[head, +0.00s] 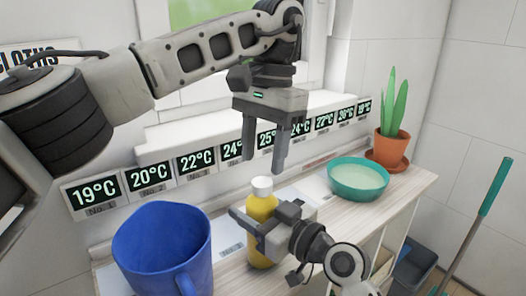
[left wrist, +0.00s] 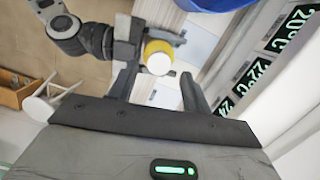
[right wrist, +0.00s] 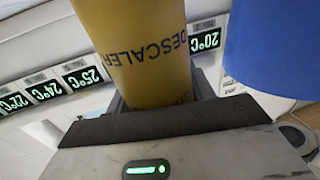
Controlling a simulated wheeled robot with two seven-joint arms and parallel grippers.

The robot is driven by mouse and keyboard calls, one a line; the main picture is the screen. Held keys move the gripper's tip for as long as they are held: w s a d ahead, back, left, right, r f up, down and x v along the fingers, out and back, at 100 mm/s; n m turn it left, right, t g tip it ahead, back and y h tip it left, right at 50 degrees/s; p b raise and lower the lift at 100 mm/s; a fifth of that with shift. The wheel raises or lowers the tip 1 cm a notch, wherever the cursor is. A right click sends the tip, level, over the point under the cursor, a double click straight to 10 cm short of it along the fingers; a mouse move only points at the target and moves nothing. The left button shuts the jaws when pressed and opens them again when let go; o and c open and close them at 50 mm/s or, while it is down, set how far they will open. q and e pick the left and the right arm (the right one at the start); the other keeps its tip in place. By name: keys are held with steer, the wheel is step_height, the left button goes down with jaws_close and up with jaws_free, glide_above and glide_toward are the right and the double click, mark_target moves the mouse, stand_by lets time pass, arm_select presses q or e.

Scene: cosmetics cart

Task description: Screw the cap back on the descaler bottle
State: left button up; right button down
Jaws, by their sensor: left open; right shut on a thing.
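The yellow descaler bottle (head: 261,207) stands upright on the pale wooden top, with DESCALER lettering visible in the right wrist view (right wrist: 130,45). A white cap (head: 262,187) sits on the bottle's mouth; how tightly it is seated I cannot tell. It also shows in the left wrist view (left wrist: 158,64). My right gripper (head: 262,224) is shut around the bottle's body below the neck. My left gripper (head: 262,168) points down, open and empty, just above the cap. In the left wrist view the cap appears between its fingers, though the fingertips look higher than the cap.
A blue mug-like container (head: 160,248) stands left of the bottle. A teal bowl (head: 352,188) of pale liquid and a potted cactus (head: 390,146) stand to the right. Temperature labels (head: 196,162) line the ledge behind. A teal-handled pole (head: 497,186) leans at the far right.

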arm_select(q)
steer(key=n, duration=0.5)
steer(key=shift+r, duration=0.25)
steer(key=n, duration=0.5)
steer(key=shift+r+t, duration=0.2)
steer(key=shift+t, duration=0.1)
steer(key=n, duration=0.7)
steer(key=shift+r+n, duration=0.25)
steer(key=shift+n, duration=0.15)
steer(key=n, duration=0.4)
steer(key=shift+r+n+h, duration=0.2)
steer(key=shift+n+h, duration=0.1)
steer(key=shift+n, duration=0.1)
steer(key=n, duration=0.5)
steer(key=shift+r, duration=0.15)
steer(key=n, duration=0.5)
steer(key=shift+r+t, duration=0.2)
steer(key=shift+t, duration=0.1)
steer(key=n, duration=0.4)
steer(key=shift+a+r, duration=0.1)
steer(key=shift+r, duration=0.05)
steer(key=n, duration=0.6)
steer(key=shift+r+h, duration=0.15)
steer(key=shift+h, duration=0.15)
